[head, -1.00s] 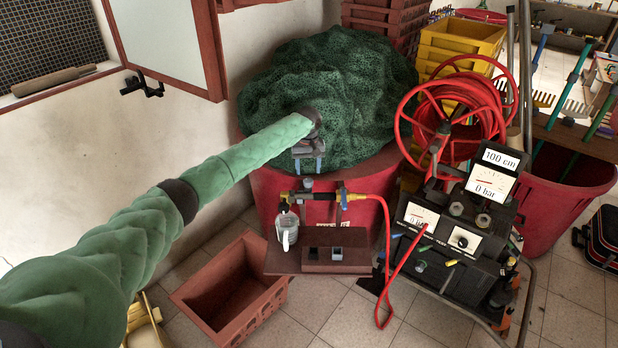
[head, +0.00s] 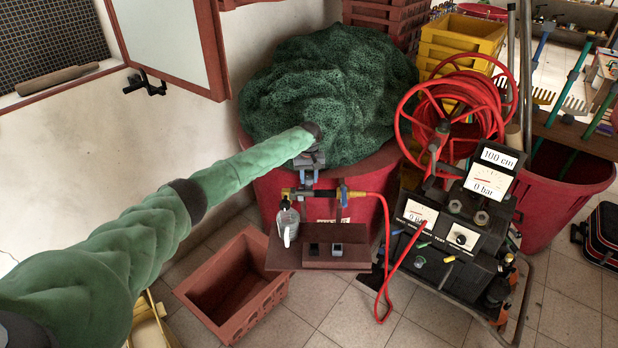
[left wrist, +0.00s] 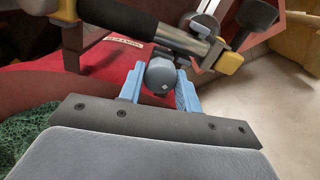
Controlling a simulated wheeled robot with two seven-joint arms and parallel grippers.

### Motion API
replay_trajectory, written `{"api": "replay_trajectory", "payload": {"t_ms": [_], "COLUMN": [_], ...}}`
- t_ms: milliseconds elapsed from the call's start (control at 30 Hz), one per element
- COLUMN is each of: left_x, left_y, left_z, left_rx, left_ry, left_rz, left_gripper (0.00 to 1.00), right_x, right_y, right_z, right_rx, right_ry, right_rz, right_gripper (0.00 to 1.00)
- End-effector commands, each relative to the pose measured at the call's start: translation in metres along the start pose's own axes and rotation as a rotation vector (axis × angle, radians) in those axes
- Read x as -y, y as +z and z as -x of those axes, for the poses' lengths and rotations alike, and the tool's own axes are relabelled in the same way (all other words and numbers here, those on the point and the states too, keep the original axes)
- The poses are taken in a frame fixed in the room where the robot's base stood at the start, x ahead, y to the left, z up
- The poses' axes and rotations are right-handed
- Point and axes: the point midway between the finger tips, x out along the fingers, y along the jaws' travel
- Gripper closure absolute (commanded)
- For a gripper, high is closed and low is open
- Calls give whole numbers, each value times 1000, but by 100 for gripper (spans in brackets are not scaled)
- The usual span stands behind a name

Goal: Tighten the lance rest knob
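The lance rest knob, a grey-blue round knob (left wrist: 160,76), sits between the two light blue fingers of my left gripper (left wrist: 161,84) in the left wrist view. In the head view my left gripper (head: 307,176) points down at the front of the red bin and hides the knob. The lance (head: 322,195), with a black grip and yellow ends, lies level just below. It also shows in the left wrist view (left wrist: 125,18). My right gripper is not in view.
A red hose (head: 387,240) runs from the lance. A gauge unit (head: 455,235) and red hose reel (head: 455,115) stand right. Green netting (head: 335,90) fills the red bin (head: 270,190). An empty crate (head: 190,292) sits below.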

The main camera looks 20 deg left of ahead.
Motion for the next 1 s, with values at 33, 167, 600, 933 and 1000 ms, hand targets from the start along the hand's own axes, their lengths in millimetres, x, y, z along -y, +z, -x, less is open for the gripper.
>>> {"api": "replay_trajectory", "payload": {"t_ms": [33,167,600,933,1000], "left_x": [0,0,-1,-1,-1], "left_y": [0,0,1,1,1], "left_z": [0,1,0,0,0], "left_rx": [0,1,2,1,1], "left_ry": [0,0,1,2,2], "left_rz": [0,-1,-153,-450,-517], "left_gripper": [84,89,89,89,89], "right_x": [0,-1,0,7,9], "right_y": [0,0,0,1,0], "right_z": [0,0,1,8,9], "right_rx": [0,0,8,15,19], "right_ry": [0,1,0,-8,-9], "right_rz": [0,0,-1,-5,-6], "right_gripper": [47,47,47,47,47]}}
